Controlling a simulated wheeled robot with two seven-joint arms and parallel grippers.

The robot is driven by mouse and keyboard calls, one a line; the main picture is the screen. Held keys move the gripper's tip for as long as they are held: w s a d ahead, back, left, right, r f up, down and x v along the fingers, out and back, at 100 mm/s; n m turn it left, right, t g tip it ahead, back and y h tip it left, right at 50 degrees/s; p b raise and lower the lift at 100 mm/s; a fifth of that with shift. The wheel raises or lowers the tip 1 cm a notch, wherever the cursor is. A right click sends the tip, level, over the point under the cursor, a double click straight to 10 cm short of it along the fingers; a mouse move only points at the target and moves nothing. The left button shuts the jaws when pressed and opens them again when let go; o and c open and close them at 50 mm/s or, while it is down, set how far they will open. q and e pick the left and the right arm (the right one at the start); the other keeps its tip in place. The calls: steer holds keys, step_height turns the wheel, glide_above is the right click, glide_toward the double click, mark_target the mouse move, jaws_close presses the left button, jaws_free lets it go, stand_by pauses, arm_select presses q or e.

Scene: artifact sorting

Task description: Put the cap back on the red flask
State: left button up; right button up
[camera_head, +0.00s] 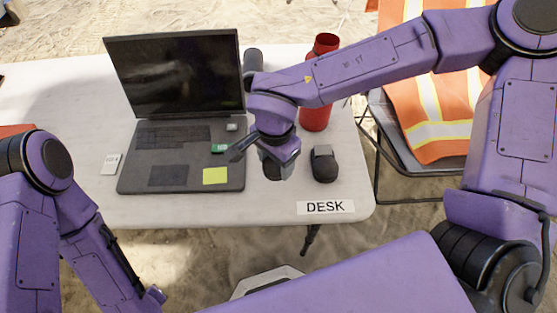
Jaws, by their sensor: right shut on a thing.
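The red flask (315,117) stands upright at the right back of the desk, partly hidden behind my right forearm. Its narrower neck shows above the arm with no cap on it. My right gripper (256,157) is over the desk, left of and nearer than the flask, by the laptop's right edge. It is shut on a dark thing that looks like the cap (272,169), mostly hidden under the purple gripper body. My left arm hangs at the lower left, in front of the desk. Whether its gripper is open or shut does not show.
An open laptop (135,166) fills the left middle of the desk (75,175), with a yellow note and small items on it. A grey cylinder (253,59) stands behind it. A chair with an orange vest (435,105) stands at right.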

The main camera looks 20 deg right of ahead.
steer(key=s+a+r, duration=0.6)
steer(key=s+r, duration=0.1)
steer(key=s, duration=0.2)
steer(key=shift+s+a, duration=0.25)
steer(key=shift+a, duration=0.1)
steer(key=w+d+n, duration=0.1)
steer(key=w+d, duration=0.1)
steer(key=w, duration=0.1)
steer(key=w+d+n, duration=0.2)
steer(key=w+d, duration=0.1)
steer(key=w, duration=0.1)
steer(key=w+d+n, duration=0.1)
steer(key=w+d, duration=0.1)
steer(key=w, duration=0.2)
steer(key=shift+w+d+n, duration=0.25)
steer(key=shift+n, duration=0.05)
steer(key=w+d+f+n, duration=0.1)
steer(key=w+d+n, duration=0.3)
steer(key=w+d, duration=0.2)
steer(key=d, duration=0.2)
steer(key=shift+d, duration=0.35)
